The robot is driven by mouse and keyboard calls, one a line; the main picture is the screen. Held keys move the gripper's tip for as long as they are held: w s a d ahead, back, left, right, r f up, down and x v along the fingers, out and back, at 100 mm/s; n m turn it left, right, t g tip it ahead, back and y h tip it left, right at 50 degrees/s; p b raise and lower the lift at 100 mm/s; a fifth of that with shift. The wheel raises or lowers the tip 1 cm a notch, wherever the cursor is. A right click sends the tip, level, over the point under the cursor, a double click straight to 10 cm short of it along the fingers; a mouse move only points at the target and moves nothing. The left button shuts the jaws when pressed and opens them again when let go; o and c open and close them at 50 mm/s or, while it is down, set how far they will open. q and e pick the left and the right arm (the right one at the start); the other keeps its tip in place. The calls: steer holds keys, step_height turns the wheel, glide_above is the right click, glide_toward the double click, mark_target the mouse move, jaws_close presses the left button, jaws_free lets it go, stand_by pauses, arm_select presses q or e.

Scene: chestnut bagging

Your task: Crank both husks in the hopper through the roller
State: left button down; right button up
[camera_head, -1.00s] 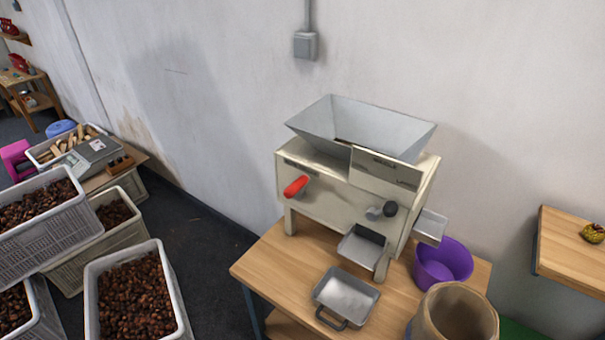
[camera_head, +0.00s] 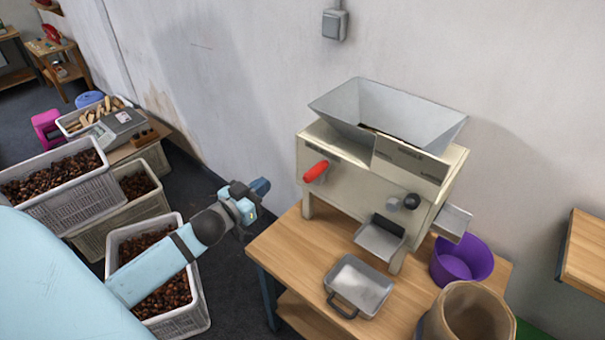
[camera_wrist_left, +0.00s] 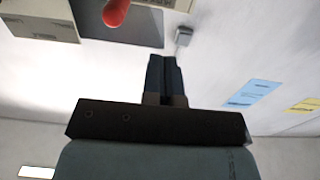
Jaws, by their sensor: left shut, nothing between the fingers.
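The roller machine (camera_head: 345,183) stands on a wooden table, with a grey metal hopper (camera_head: 345,105) on top. The inside of the hopper is mostly bare wall; I cannot make out husks in it. A red handle (camera_head: 316,171) sticks out of the machine's front left. My left gripper (camera_head: 262,187) is shut and empty, in the air left of the machine and apart from the red handle. In the left wrist view its fingers (camera_wrist_left: 165,75) are together, and the red handle (camera_wrist_left: 116,12) shows at the top edge. My right gripper is not in view.
A metal tray (camera_head: 342,303) sits on the table (camera_head: 285,250) below the machine's front chute (camera_head: 380,240). A purple bucket (camera_head: 462,262) and a brown sack-like container (camera_head: 470,315) stand at the right. Crates of chestnuts (camera_head: 75,195) fill the left.

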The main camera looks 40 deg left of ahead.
mark_target(310, 172)
arm_select(q)
steer(key=w+b, duration=0.3)
steer(key=w, duration=0.8)
steer(key=d, duration=0.6)
steer(key=shift+d, duration=0.2)
steer(key=s+d+f+b, duration=0.1)
steer(key=d+f+b, duration=0.2)
steer(key=f+b, duration=0.35)
steer(key=d+f+b, duration=0.2)
steer(key=f+b, duration=0.4)
steer(key=f, duration=0.2)
steer(key=s+r+p, duration=0.1)
steer(key=s+r, duration=0.1)
steer(key=s, duration=0.9)
steer(key=shift+s+d+r, duration=0.2)
steer(key=shift+d+r, duration=0.05)
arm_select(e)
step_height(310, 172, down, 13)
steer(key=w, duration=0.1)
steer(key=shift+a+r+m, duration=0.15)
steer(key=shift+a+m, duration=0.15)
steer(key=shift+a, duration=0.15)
